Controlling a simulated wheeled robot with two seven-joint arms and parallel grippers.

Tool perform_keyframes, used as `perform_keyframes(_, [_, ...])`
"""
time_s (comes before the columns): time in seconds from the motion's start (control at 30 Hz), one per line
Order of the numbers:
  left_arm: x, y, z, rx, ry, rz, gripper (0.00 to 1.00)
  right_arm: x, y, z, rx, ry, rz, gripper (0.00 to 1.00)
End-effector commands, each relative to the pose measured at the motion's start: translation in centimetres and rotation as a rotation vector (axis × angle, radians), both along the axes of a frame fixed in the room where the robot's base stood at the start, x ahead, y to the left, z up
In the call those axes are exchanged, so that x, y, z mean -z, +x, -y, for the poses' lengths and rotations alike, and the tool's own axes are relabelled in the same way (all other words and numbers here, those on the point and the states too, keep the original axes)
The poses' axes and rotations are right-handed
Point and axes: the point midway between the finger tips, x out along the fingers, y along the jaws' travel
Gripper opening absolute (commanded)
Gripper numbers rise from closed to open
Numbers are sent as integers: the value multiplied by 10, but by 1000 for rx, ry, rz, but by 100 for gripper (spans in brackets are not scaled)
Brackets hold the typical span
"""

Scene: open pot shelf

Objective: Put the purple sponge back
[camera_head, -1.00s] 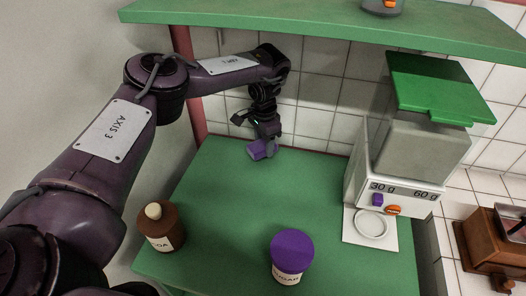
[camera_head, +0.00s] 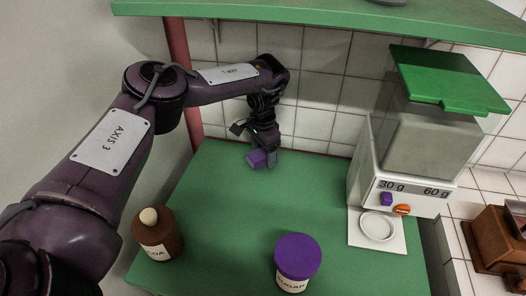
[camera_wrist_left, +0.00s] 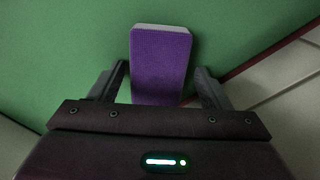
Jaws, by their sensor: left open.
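The purple sponge (camera_head: 256,159) is at the back left of the green shelf board, by the tiled wall. In the left wrist view the sponge (camera_wrist_left: 161,62) is a purple block with a pale far edge, against the green surface. My left gripper (camera_head: 262,157) is at the sponge, coming down from above. In the left wrist view its two fingers (camera_wrist_left: 160,88) stand on either side of the sponge's near end, with a gap on each side. It is open. My right gripper is in neither view.
A brown cocoa jar (camera_head: 157,236) and a purple-lidded sugar jar (camera_head: 297,262) stand at the front of the green board (camera_head: 230,215). A dispenser with a green lid (camera_head: 420,130) stands at the right. An upper green shelf (camera_head: 330,18) hangs above. The middle of the board is clear.

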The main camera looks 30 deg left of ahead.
Motion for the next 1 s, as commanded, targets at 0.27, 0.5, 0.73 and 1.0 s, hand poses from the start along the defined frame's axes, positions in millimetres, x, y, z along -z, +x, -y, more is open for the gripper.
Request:
perform_keyframes(0.27, [-13, 1, 0, -1, -2, 3, 71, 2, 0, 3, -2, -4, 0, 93])
perform_keyframes(0.5, [-54, 1, 0, 0, -1, 4, 71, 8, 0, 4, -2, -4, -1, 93])
perform_keyframes(0.73, [-78, 1, 0, 0, 0, 2, 71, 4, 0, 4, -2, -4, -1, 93])
perform_keyframes(1.0, [-79, 0, 0, 0, -1, 1, 71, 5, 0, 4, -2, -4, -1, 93])
